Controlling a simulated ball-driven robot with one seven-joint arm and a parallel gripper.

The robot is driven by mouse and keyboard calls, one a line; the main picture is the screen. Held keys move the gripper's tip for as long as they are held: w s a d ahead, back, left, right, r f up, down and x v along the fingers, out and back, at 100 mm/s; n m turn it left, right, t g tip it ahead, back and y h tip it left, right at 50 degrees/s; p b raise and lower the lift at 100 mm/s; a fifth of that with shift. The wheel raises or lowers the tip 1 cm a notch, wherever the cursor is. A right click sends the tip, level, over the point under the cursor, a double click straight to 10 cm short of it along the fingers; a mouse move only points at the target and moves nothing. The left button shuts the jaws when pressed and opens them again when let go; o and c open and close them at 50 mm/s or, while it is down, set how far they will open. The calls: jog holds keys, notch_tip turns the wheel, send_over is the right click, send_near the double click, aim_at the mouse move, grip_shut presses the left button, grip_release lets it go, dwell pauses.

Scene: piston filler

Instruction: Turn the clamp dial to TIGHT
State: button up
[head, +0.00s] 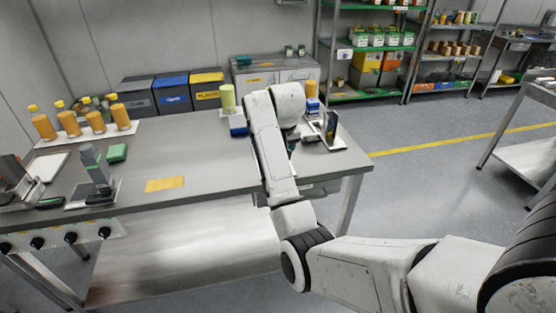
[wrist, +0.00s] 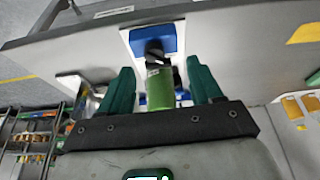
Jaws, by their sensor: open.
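Several black dials sit in a row on the pale front panel (head: 62,240) at the left of the workbench in the head view. One is at the right end (head: 104,232), with another dial (head: 71,237) beside it. Their labels are too small to read, so I cannot tell which is the clamp dial. My gripper (wrist: 165,92) shows two green fingers spread apart in the wrist view. A green cylinder (wrist: 160,90) with a dark top appears between them; I cannot tell its distance.
The bench (head: 215,150) holds orange bottles (head: 95,122) at its back left, an orange mat (head: 165,184), a metal stand (head: 94,170) and a pale green cylinder (head: 228,98). The bench middle is largely clear. Shelves (head: 372,45) stand at the back.

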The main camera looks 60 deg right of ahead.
jog(key=shift+m, duration=0.3)
jog(key=shift+w+d+f+p, duration=0.1)
jog(key=shift+w+d+f, duration=0.35)
jog(key=shift+d+f, duration=0.65)
jog(key=shift+w+d+f+p, duration=0.1)
jog(key=shift+w+d+f, duration=0.45)
jog(key=shift+f, duration=1.1)
jog(key=shift+w+d+f+p, duration=0.1)
jog(key=shift+w+d+f, duration=0.25)
jog(key=shift+d+f, duration=0.8)
jog(key=shift+a+f, duration=0.2)
jog(key=shift+a, duration=0.05)
jog(key=c, duration=1)
jog(key=shift+c, duration=0.2)
